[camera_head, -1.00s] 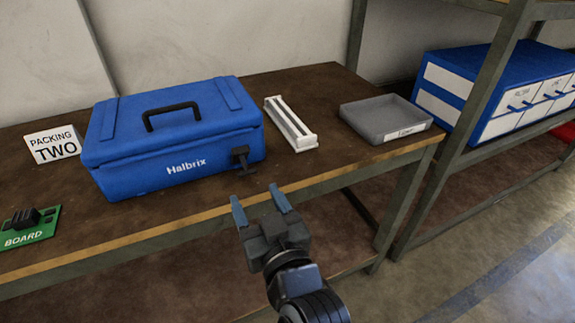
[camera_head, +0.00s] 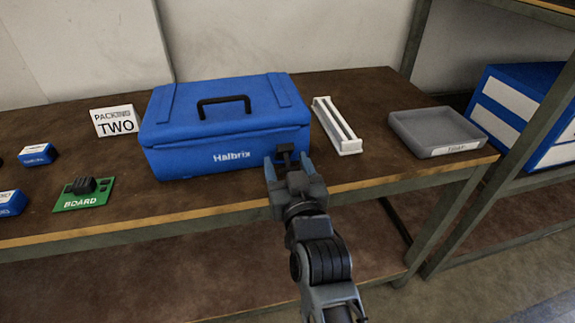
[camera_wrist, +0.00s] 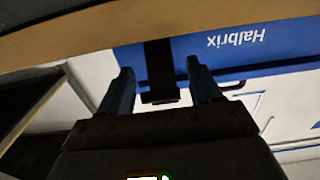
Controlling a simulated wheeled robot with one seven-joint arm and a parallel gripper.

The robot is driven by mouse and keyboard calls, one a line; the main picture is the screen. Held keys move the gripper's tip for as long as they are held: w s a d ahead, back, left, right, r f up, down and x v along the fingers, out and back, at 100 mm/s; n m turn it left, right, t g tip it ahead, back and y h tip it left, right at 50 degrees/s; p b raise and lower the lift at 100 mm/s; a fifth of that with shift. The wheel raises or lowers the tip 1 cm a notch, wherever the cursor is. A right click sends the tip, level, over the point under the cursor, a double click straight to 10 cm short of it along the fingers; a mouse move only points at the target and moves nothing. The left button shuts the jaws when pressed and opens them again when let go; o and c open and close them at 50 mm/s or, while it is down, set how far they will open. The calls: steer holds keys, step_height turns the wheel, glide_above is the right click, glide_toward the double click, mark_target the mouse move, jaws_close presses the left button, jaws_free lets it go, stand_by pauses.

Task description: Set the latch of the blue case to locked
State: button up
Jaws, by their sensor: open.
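The blue case (camera_head: 222,130) with "Halbrix" on its front stands shut on the workbench, its black handle on the lid. Its black latch (camera_head: 285,151) is on the right part of the front face. My gripper (camera_head: 287,163) is in front of the latch, jaws open, with one blue finger on each side of it. In the wrist view the dark latch (camera_wrist: 160,70) hangs between the two fingers of my gripper (camera_wrist: 157,82), with gaps visible on both sides. The gripper partly hides the latch in the head view.
A white slotted rack (camera_head: 337,126) and a grey tray (camera_head: 436,132) stand right of the case on the workbench (camera_head: 370,172). A "PACKING TWO" sign (camera_head: 115,121), a green board (camera_head: 84,193) and small blue boxes (camera_head: 38,154) are to the left. Blue drawers (camera_head: 520,110) are at far right.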

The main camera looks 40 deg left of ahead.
jaws_close()
stand_by(0.5)
